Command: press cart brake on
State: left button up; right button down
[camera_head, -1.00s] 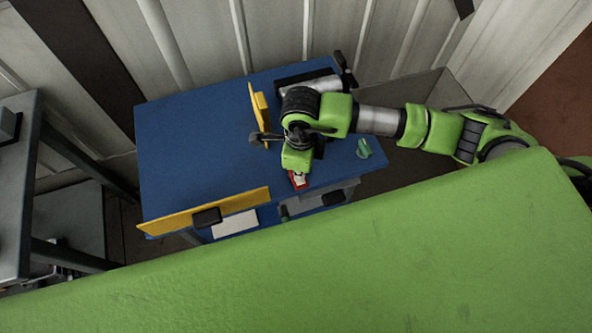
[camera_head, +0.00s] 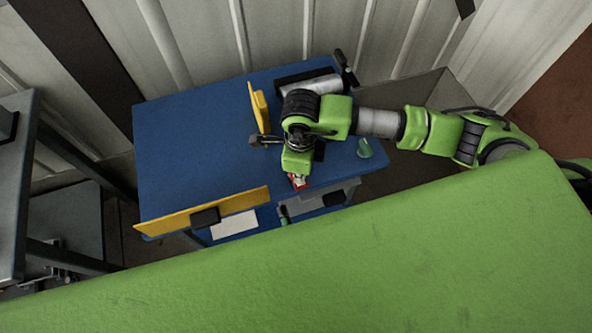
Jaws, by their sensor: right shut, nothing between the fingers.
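The blue cart (camera_head: 190,150) stands below the wall, its top seen from above. My right arm reaches over it from the right. Its wrist is bent down at the cart's near edge, with my right gripper (camera_head: 298,177) at its lower end, mostly hidden by the wrist. The gripper is shut with nothing in it. A small red part (camera_head: 297,184), which may be the brake, shows right under the wrist at the cart's near edge. Whether the fingertips touch it, I cannot tell. My left gripper is not in view.
On the cart are a yellow upright plate (camera_head: 258,108), a grey cylinder (camera_head: 325,84) in a dark holder and a small green object (camera_head: 364,148). A yellow strip (camera_head: 165,216) runs along the near edge. A dark rack (camera_head: 22,190) stands left. The cart's left top is clear.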

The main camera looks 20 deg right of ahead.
jog(key=shift+f+b, duration=0.6)
jog(key=shift+f, duration=0.1)
jog(key=shift+w+r+p, duration=0.1)
jog(key=shift+r+p, duration=0.5)
jog(key=shift+r, duration=0.2)
jog(key=shift+r+p, duration=1.55)
jog(key=shift+r, duration=1.25)
